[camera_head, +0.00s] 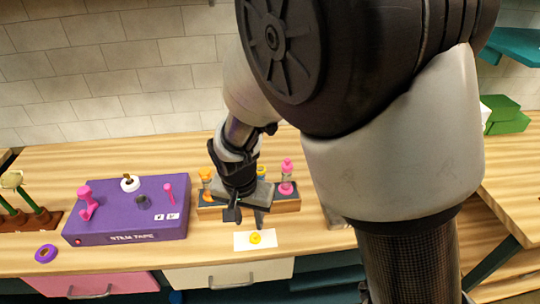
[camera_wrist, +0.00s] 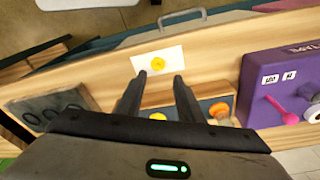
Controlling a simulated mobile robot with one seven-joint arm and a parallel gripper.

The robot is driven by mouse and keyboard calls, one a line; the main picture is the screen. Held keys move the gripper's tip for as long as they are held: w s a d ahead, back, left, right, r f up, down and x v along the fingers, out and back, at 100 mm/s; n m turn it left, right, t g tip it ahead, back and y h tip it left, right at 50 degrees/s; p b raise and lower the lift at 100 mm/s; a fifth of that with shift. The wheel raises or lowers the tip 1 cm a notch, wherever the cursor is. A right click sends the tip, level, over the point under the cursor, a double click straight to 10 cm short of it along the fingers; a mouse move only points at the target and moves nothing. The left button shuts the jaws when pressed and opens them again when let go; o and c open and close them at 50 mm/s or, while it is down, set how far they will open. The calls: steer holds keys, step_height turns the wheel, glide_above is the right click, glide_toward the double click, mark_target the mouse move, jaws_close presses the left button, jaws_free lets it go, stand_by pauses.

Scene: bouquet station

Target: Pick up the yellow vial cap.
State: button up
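The yellow vial cap (camera_head: 255,237) lies on a white card (camera_head: 240,241) on the wooden counter, in front of the vial rack. In the wrist view the yellow cap (camera_wrist: 158,63) is on the card (camera_wrist: 142,63), just beyond my fingertips and roughly centred between them. My gripper (camera_head: 246,218) points down over the front of the rack, above and behind the cap. In the wrist view my gripper (camera_wrist: 160,77) is open, with nothing visible between its fingers.
The wooden rack (camera_head: 286,206) holds a pink-topped vial (camera_head: 287,175), an orange-topped vial (camera_head: 206,175) and a yellow-topped one, partly hidden. A purple stem tape box (camera_head: 125,210) stands left, with a purple tape ring (camera_head: 46,253) in front. The counter around the card is clear.

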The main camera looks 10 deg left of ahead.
mark_target(255, 234)
steer(key=f, duration=0.3)
steer(key=shift+w+f, duration=0.2)
steer(key=shift+w, duration=0.1)
steer(key=shift+w+d+f, duration=0.1)
steer(key=shift+w+f, duration=0.1)
steer(key=shift+f, duration=0.65)
steer(key=shift+w+d+f, duration=0.15)
steer(key=shift+w+f, duration=0.05)
steer(key=shift+f, duration=0.7)
steer(key=shift+w+d+f, duration=0.1)
steer(key=shift+w+f, duration=0.1)
steer(key=shift+f, duration=0.65)
steer(key=shift+c, duration=0.4)
jaws_close()
